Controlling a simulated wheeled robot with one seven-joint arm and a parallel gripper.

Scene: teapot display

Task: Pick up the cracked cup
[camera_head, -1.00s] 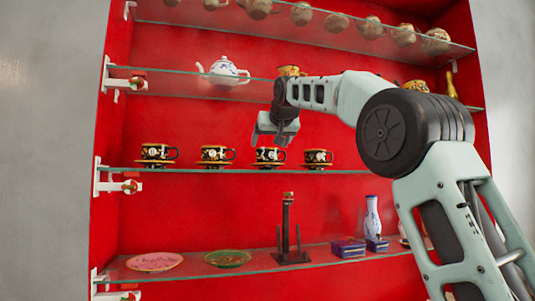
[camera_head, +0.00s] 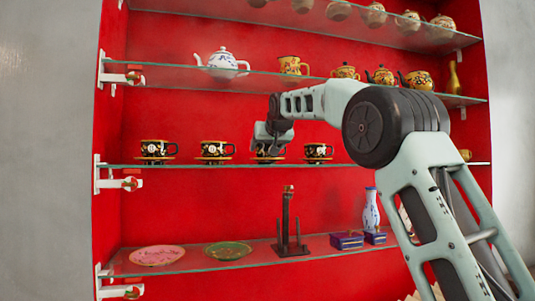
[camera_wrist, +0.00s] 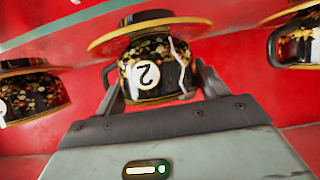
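The cracked cup (camera_wrist: 150,74) is black and gold with a white number 2 and a pale crack line down its right side. It appears upside down in the wrist view, with its yellow-rimmed saucer (camera_wrist: 115,40) above it in the picture. In the head view the cup is third from the left on the middle shelf, mostly hidden by my gripper (camera_head: 268,150). In the wrist view my gripper (camera_wrist: 160,92) has its fingers spread on either side of the cup. The fingers look apart from its walls, though exact contact is hard to see.
Similar cups (camera_head: 214,149) on saucers stand on both sides along the glass middle shelf (camera_head: 350,166). A white teapot (camera_head: 222,64) and yellow pots are on the shelf above. Plates (camera_head: 157,255), a dark stand (camera_head: 287,225) and a blue vase (camera_head: 371,208) are below.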

